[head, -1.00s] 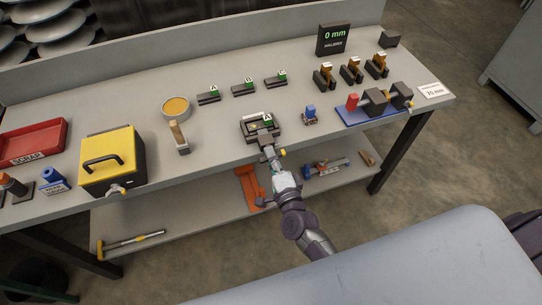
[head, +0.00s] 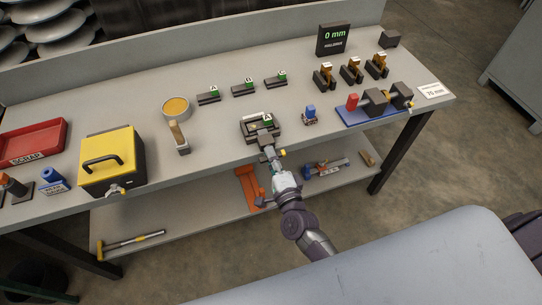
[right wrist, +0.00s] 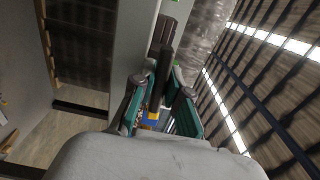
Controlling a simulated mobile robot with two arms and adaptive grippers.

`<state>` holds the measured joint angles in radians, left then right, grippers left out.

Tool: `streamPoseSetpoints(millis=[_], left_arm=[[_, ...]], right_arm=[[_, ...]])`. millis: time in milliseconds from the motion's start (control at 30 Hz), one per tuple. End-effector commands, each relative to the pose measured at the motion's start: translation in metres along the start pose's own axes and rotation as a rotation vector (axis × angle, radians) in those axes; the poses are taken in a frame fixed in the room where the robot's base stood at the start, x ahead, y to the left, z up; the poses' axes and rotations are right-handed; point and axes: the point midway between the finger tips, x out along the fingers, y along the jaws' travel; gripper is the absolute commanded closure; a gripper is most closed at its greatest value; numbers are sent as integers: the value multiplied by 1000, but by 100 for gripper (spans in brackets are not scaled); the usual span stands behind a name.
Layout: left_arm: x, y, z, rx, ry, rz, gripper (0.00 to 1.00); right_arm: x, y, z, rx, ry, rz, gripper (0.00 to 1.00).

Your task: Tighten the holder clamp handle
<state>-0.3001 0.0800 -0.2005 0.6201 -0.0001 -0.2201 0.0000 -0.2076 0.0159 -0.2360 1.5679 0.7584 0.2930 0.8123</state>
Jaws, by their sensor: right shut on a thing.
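The holder (head: 248,132) is a dark block fixture near the front edge of the bench, carrying a piece with a green "A" tag. My right gripper (head: 270,156) reaches it from the front, at the bench edge. In the right wrist view its two teal-padded fingers (right wrist: 160,103) stand on either side of a dark bar (right wrist: 161,72), which appears to be the clamp handle. The gripper is shut on it. A small yellow tip (head: 283,153) shows just right of the fingers. The fingers hide much of the handle. My left gripper is not in view.
A yellow box (head: 112,160), red scrap tray (head: 40,140) and tan cup (head: 176,108) stand to the left. A small blue-topped part (head: 310,115) and a blue-based fixture (head: 375,112) stand to the right. Tagged dark blocks (head: 243,90) lie behind. A lower shelf holds tools.

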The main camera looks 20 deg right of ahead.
Motion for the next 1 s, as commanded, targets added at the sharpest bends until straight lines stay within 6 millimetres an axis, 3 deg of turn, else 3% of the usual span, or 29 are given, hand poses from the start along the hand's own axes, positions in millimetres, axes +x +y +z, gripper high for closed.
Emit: streamPoseSetpoints(millis=[767,800,900,1000], left_arm=[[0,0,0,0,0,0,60],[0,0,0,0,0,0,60],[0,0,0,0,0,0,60],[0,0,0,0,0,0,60]], right_arm=[[0,1,0,3,0,2,100],[0,1,0,3,0,2,81],[0,1,0,3,0,2,64],[0,1,0,3,0,1,62]])
